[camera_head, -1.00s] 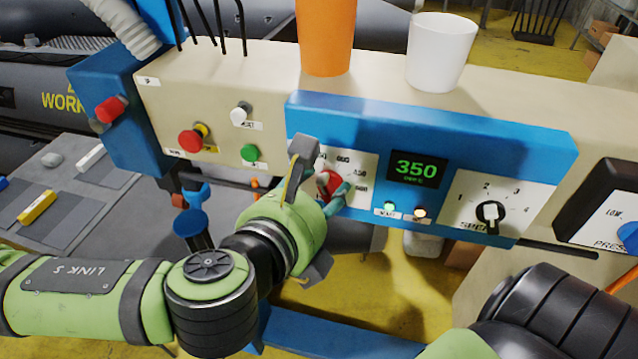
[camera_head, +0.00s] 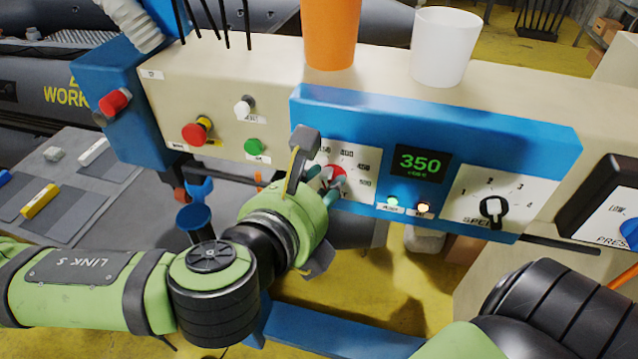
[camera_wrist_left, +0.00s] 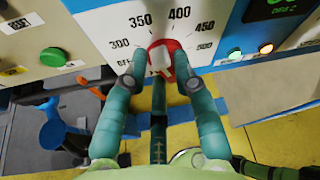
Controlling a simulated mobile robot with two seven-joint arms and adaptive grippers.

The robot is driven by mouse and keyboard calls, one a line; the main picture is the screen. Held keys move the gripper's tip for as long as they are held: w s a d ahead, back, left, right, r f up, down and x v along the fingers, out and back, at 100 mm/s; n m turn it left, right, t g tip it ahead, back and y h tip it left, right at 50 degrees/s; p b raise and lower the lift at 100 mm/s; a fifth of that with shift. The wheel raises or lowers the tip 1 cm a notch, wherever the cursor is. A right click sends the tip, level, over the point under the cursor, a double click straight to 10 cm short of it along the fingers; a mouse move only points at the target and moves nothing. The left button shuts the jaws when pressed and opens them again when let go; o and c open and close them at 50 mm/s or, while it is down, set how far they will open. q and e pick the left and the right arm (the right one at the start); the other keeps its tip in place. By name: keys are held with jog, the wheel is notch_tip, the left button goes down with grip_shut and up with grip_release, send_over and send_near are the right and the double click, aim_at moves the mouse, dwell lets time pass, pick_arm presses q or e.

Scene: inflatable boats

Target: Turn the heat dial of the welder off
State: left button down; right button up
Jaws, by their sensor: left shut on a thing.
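The heat dial (camera_wrist_left: 165,58) is a red knob with a white mark, on a white scale plate under the welder's blue housing. In the left wrist view, the plate reads OFF at the lower left, then 300 to 500 clockwise. I cannot tell for sure which mark the pointer meets. My left gripper (camera_wrist_left: 164,80) has its teal fingers on both sides of the dial, shut on it. In the head view, the dial (camera_head: 333,175) is partly covered by the gripper (camera_head: 335,185). My right gripper is out of view.
A speed dial (camera_head: 493,209) is right of the display. Red, white and green buttons (camera_head: 254,146) are on the beige panel at left. An orange cup (camera_head: 330,35) and a white cup (camera_head: 443,47) stand on top. My right arm fills the lower right.

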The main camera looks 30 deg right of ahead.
pick_arm(q)
jog(key=shift+s+f+b, duration=0.2)
jog(key=shift+f+b, duration=0.1)
jog(key=shift+f, duration=0.1)
jog(key=n+h+b, duration=0.2)
jog(key=n+b, duration=0.2)
jog(key=n+g+h+b, duration=0.1)
jog(key=n+h+b, duration=0.1)
jog(key=n+b, duration=0.2)
jog(key=n+h+b, duration=0.2)
jog(key=n+b, duration=0.2)
jog(key=b, duration=0.2)
jog(key=shift+f+n+g, duration=0.3)
jog(key=shift+f, duration=0.05)
jog(key=shift+r, duration=0.2)
dwell(0.4)
jog(key=c, duration=1.1)
grip_release()
jog(key=shift+o, duration=0.2)
jog(key=shift+d, duration=0.25)
